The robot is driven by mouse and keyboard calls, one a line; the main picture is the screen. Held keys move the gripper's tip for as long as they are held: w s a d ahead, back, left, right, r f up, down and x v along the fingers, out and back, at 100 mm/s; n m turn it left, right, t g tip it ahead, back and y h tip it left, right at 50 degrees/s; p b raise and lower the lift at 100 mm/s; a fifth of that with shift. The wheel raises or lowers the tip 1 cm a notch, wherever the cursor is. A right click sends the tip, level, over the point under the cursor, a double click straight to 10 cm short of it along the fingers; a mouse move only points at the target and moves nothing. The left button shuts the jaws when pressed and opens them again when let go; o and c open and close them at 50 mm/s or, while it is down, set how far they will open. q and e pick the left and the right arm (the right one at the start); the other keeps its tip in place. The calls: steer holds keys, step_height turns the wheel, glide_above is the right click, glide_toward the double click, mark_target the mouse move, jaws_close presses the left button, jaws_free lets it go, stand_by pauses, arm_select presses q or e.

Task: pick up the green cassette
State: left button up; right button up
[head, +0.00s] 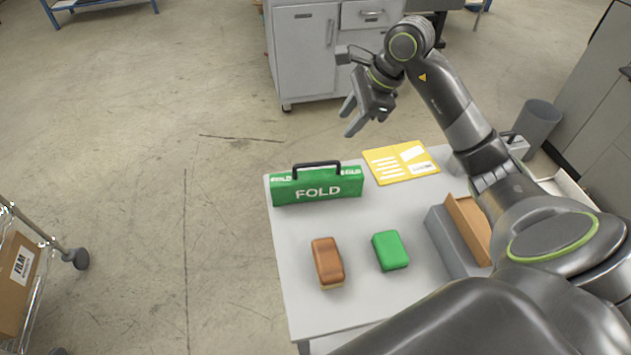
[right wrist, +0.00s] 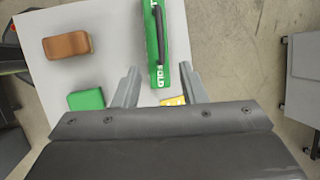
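A green cassette (head: 317,186) with a black handle and the word FOLD stands upright near the far left corner of the white table (head: 310,250). In the right wrist view the green cassette (right wrist: 157,45) shows beyond and between my spread fingertips. My right gripper (head: 349,116) is open and empty. It hangs in the air above and beyond the table's far edge, apart from the cassette. Its two fingers (right wrist: 160,82) also show in the right wrist view. A smaller green block (head: 390,250) without a handle lies nearer on the table. My left gripper is not in view.
A brown block (head: 327,262) lies left of the green block. A yellow card (head: 401,162) lies right of the cassette. A grey and brown holder (head: 460,235) stands at the right, partly behind my arm. A grey cabinet (head: 305,50) stands beyond the table.

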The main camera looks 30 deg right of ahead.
steer(key=p, duration=0.3)
glide_above(317, 163)
steer(key=s+d, duration=0.2)
step_height(317, 163, down, 10)
steer(key=shift+w+a+f+p, duration=0.15)
steer(key=shift+a+f+p, duration=0.15)
steer(key=shift+p, duration=0.15)
steer(key=p+x, duration=0.2)
steer(key=x, duration=0.2)
steer(key=shift+d, duration=0.15)
steer(key=shift+w+f, duration=0.15)
steer(key=shift+f, duration=0.25)
jaws_close()
steer(key=shift+r, duration=0.1)
